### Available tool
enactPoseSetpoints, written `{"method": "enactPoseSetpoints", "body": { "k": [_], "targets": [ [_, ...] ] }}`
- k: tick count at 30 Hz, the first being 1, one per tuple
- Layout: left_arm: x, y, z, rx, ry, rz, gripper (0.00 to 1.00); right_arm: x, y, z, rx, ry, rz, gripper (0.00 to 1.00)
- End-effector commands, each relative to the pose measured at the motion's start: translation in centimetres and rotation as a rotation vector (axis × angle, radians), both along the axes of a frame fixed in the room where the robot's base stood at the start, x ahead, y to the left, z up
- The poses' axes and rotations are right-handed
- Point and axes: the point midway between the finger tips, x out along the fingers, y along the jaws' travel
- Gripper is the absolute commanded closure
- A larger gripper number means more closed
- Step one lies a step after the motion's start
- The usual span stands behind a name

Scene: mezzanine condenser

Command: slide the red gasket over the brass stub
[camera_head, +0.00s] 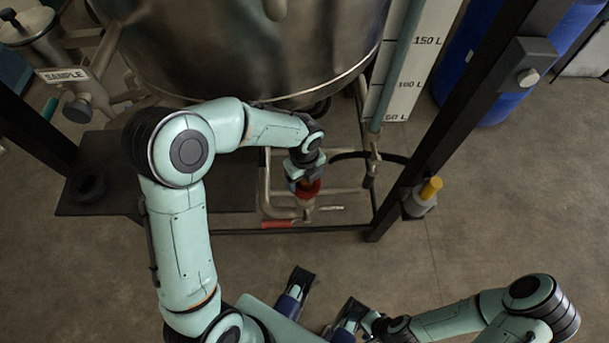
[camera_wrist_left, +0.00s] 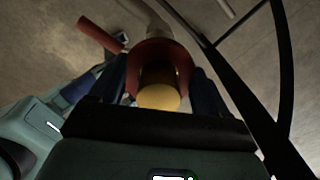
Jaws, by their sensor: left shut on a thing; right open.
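The red gasket (camera_wrist_left: 180,60) is a thick red ring between the two dark blue fingers of my left gripper (camera_wrist_left: 160,88) in the left wrist view. The brass stub (camera_wrist_left: 158,97) shows its yellow end face inside the ring, on the camera's side, so the gasket appears to be around it. How far down the gasket sits is hard to tell. In the head view my left gripper (camera_head: 304,180) points down, shut on the gasket (camera_head: 307,190) above the pipework; the stub is mostly hidden there. My right gripper (camera_head: 327,290) is open and empty at the bottom.
A steel tank (camera_head: 240,50) stands behind the pipes. A red-handled valve lever (camera_head: 277,225) lies left of the stub. A dark frame post (camera_head: 440,120) rises at right, with a yellow plug (camera_head: 431,188) on a grey fitting. A dark shelf (camera_head: 110,205) is at left. The floor in front is clear.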

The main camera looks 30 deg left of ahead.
Motion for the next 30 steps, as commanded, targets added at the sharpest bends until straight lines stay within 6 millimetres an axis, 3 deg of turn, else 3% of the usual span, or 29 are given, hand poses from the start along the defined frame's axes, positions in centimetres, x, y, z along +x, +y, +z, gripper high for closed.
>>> {"method": "enactPoseSetpoints", "body": {
  "k": [29,30],
  "targets": [
    [0.0,0.0,-2.6,0.000,0.001,0.001,0.53,-0.1,-0.2,-1.7,-0.004,0.003,-0.003,0.33],
    [0.0,0.0,-2.5,0.000,0.000,0.001,0.14,-0.1,-0.2,-1.7,-0.004,0.003,-0.003,0.33]
  ]
}}
